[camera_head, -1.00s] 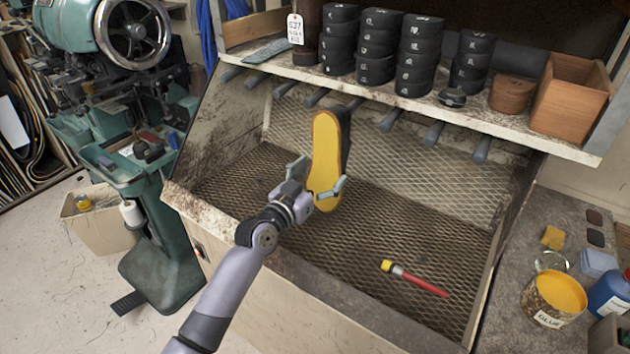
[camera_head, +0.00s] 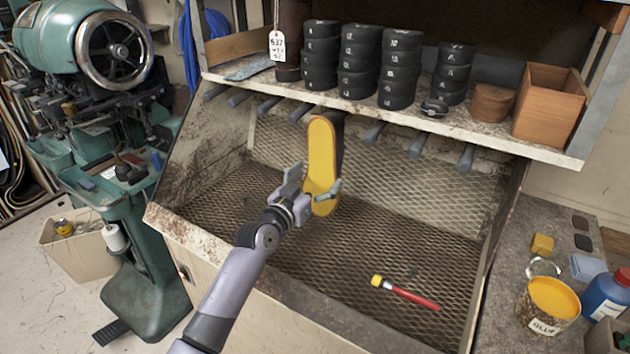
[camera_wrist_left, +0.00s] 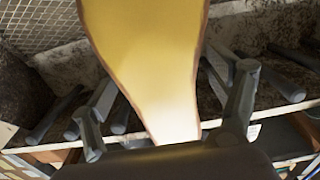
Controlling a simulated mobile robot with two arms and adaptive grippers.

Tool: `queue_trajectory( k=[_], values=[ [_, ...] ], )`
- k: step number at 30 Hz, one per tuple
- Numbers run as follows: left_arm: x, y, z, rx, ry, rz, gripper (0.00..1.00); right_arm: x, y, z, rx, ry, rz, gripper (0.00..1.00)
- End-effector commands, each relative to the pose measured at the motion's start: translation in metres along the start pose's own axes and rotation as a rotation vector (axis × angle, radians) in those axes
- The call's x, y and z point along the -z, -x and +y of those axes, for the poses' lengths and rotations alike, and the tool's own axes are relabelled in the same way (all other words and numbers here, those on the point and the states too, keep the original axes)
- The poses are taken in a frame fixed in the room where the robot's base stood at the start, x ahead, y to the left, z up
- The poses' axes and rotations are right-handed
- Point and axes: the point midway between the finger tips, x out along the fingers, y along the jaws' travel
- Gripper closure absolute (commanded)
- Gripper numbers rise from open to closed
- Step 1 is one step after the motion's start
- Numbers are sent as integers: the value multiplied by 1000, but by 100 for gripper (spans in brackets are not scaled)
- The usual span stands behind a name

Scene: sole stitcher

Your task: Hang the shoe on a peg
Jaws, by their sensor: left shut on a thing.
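The shoe (camera_head: 321,158) has a yellow sole facing the head camera and a dark upper behind it. It is upright, toe up. My left gripper (camera_head: 313,193) is shut on its lower end and holds it above the mesh floor of the booth. In the left wrist view the yellow sole (camera_wrist_left: 150,60) fills the middle, between the gripper's fingers (camera_wrist_left: 165,115). Several dark pegs stick out below the shelf, among them one left of the shoe (camera_head: 268,107) and one to its right (camera_head: 374,132). The shoe's top is near the peg row and hides part of it. My right gripper is not in view.
The shelf (camera_head: 470,130) above the pegs carries stacked black rolls, a hanging tag and a wooden box (camera_head: 549,104). A red brush with a yellow tip (camera_head: 407,293) lies on the mesh floor (camera_head: 350,262). A glue pot (camera_head: 548,305) stands on the right counter.

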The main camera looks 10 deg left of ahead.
Motion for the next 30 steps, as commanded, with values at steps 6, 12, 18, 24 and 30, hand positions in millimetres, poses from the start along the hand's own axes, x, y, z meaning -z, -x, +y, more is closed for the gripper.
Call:
queue_trajectory(
  k=[6,12,18,24,30],
  values=[
    [-3,0,1,-2,0,-6,15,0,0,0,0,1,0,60],
    [-2,0,0,-1,0,-4,2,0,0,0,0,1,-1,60],
    [-1,0,0,-1,0,-3,0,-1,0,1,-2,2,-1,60],
    [-3,2,0,-1,0,-5,0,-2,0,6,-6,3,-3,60],
    [-3,22,0,-1,-1,-5,0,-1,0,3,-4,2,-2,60]
  ],
)
